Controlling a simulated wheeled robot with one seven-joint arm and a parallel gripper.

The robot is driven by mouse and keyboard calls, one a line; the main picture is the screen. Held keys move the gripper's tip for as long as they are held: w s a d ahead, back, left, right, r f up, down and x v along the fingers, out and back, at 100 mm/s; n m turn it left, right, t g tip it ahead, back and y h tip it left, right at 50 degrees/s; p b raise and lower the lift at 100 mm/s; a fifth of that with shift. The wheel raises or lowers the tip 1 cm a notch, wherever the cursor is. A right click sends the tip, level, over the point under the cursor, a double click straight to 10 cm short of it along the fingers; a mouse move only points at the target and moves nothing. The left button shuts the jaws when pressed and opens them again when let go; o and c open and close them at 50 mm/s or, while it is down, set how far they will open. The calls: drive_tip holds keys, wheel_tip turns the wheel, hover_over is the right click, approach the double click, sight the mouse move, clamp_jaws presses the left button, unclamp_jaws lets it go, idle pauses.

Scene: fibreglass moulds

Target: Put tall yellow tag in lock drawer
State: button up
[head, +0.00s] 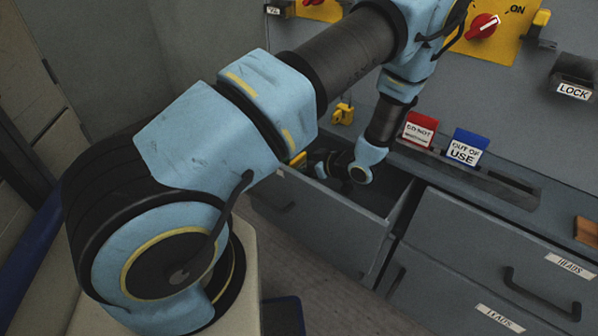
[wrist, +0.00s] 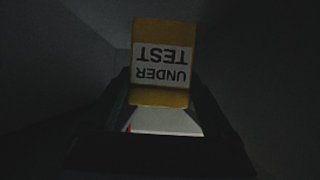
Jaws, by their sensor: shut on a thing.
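A yellow tag (wrist: 146,35) with a white band reading "UNDER TEST" stands upside down in the wrist view, between the dark fingers of my gripper (wrist: 163,108). My gripper is shut on it. In the head view my gripper (head: 322,164) reaches down at the open drawer (head: 335,218), partly hidden behind my arm. A small yellow end of the tag (head: 297,159) shows at its left, near the drawer's front edge. The drawer's label is not visible. The drawer inside is dark, and I cannot tell whether the tag touches anything.
A red tag (head: 420,130) and a blue "OUT OF USE" tag (head: 467,147) stand in a slotted rail right of my gripper. A yellow padlock (head: 343,113) hangs behind. Closed drawers (head: 485,255) lie right. A "LOCK" holder (head: 574,80) is on the panel.

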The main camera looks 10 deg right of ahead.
drive_tip(key=shift+f, duration=1.4)
drive_tip(key=shift+f, duration=0.15)
drive_tip(key=o, duration=1.1)
drive_tip(key=shift+c, duration=0.2)
drive_tip(key=shift+r, duration=0.25)
drive_tip(key=v, duration=1.2)
drive_tip(key=shift+b, duration=0.35)
